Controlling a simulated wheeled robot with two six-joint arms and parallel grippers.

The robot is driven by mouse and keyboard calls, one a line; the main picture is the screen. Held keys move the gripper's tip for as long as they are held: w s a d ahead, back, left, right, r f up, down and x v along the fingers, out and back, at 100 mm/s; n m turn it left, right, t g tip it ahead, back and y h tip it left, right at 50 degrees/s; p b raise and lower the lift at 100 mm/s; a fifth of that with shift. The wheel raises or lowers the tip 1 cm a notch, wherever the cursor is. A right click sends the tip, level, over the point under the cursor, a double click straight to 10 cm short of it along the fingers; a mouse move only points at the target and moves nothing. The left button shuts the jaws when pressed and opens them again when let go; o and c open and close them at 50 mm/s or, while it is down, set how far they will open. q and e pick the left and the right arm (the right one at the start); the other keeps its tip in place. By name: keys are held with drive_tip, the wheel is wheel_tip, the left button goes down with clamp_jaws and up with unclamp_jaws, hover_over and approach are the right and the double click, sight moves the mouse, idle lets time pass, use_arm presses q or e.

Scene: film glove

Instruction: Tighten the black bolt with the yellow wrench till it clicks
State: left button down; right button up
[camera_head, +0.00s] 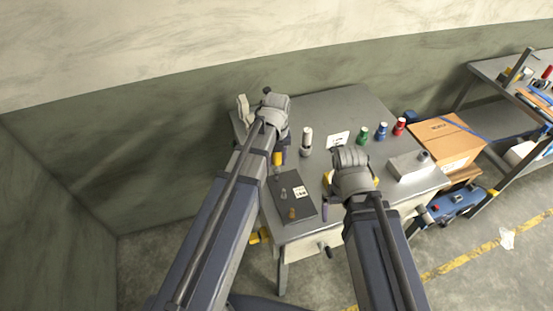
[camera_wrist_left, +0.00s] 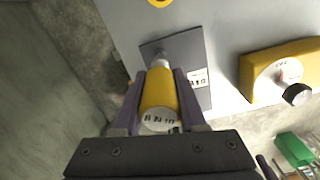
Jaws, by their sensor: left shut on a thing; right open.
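My left gripper (camera_head: 278,160) is shut on a yellow cylindrical handle, which I take for the yellow wrench (camera_wrist_left: 160,92); it also shows in the head view (camera_head: 277,158). The wrench's pale far end is over or at the dark plate (camera_wrist_left: 205,95), and I cannot tell whether it touches a bolt. In the head view the plate (camera_head: 303,210) carries small upright posts, one grey (camera_head: 283,194) and one brown (camera_head: 291,213). I cannot make out the black bolt. My right gripper (camera_head: 335,207) is open beside the plate, its far finger partly hidden.
A yellow device with a round dial (camera_wrist_left: 285,75) lies right of the plate. The grey table also holds a white-topped bottle (camera_head: 307,138), green (camera_head: 363,133), blue (camera_head: 381,130) and red (camera_head: 399,126) containers, a white card (camera_head: 338,140) and a grey box (camera_head: 408,167). A cardboard box (camera_head: 447,138) stands right.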

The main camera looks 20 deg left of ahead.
use_arm(q)
wheel_tip(320, 180, up, 3)
drive_tip(key=n+p, duration=0.1)
drive_tip(key=p, duration=0.1)
drive_tip(key=shift+n+p, duration=0.3)
drive_tip(key=shift+p, duration=0.1)
drive_tip(key=shift+r+n+p, duration=0.6)
drive_tip(key=shift+n, duration=0.2)
drive_tip(key=shift+f, duration=0.2)
drive_tip(key=shift+f+b, duration=2.1)
drive_tip(key=shift+b, duration=0.2)
drive_tip(key=shift+f+b, duration=0.85)
